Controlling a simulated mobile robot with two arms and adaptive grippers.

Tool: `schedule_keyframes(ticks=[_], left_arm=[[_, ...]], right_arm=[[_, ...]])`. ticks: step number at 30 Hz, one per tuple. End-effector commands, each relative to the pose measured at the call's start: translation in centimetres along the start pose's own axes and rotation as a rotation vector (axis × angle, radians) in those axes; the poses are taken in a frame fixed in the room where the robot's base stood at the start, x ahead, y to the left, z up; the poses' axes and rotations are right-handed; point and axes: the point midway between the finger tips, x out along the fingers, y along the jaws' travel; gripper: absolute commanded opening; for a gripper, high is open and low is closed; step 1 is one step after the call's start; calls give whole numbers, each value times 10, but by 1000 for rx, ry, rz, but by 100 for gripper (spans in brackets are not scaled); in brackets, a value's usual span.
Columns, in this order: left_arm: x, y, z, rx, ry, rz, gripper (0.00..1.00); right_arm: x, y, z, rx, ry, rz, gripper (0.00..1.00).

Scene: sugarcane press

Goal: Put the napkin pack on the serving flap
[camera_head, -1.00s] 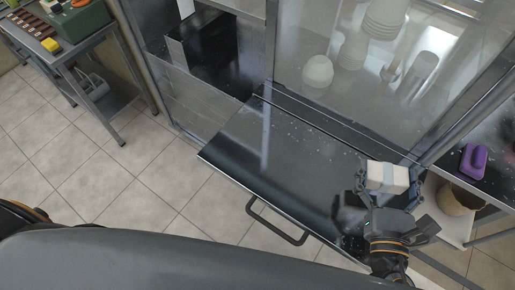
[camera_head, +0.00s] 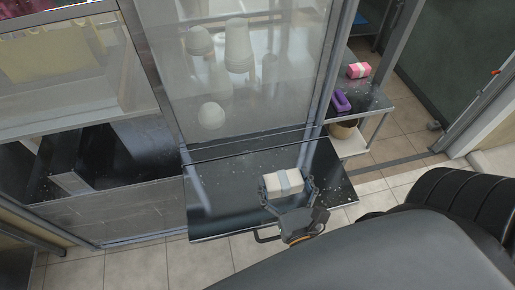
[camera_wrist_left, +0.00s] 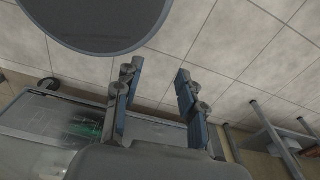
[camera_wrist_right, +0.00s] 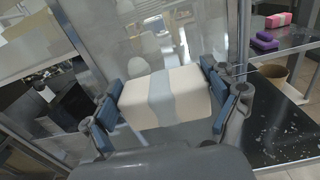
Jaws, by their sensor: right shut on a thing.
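The napkin pack, a white block with a pale grey-blue band (camera_head: 283,183), is held between the fingers of my right gripper (camera_head: 286,188), which is shut on it. The pack also fills the middle of the right wrist view (camera_wrist_right: 163,96). In the head view it appears over the right part of the serving flap (camera_head: 222,205), a dark speckled panel in front of the glass. I cannot tell whether the pack touches the flap. My left gripper (camera_wrist_left: 158,105) is open and empty in the left wrist view, with tiled floor beyond its fingers. It is not in the head view.
White cups (camera_head: 238,45) stand behind the glass above the flap. A side shelf at the right holds a purple object (camera_head: 341,101) and a pink pack (camera_head: 359,70), with a bin (camera_head: 343,130) below. The flap's left part is bare.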

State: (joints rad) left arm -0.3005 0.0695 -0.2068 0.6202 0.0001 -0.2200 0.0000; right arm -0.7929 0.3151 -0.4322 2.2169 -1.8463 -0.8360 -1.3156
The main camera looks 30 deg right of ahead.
Motion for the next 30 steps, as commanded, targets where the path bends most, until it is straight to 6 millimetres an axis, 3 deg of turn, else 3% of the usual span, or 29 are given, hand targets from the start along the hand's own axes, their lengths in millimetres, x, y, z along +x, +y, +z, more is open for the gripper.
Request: schedule_keyframes(ticks=[11, 15, 30], left_arm=[[43, -10, 6, -2, -2, -13, 40], [71, -14, 9, -4, -3, -18, 40], [107, -10, 12, -2, -2, -13, 40]], right_arm=[[32, 82, -45, 7, -3, -2, 52], [39, 99, -73, 3, -3, -1, 52], [49, 127, -105, 2, -2, 0, 52]])
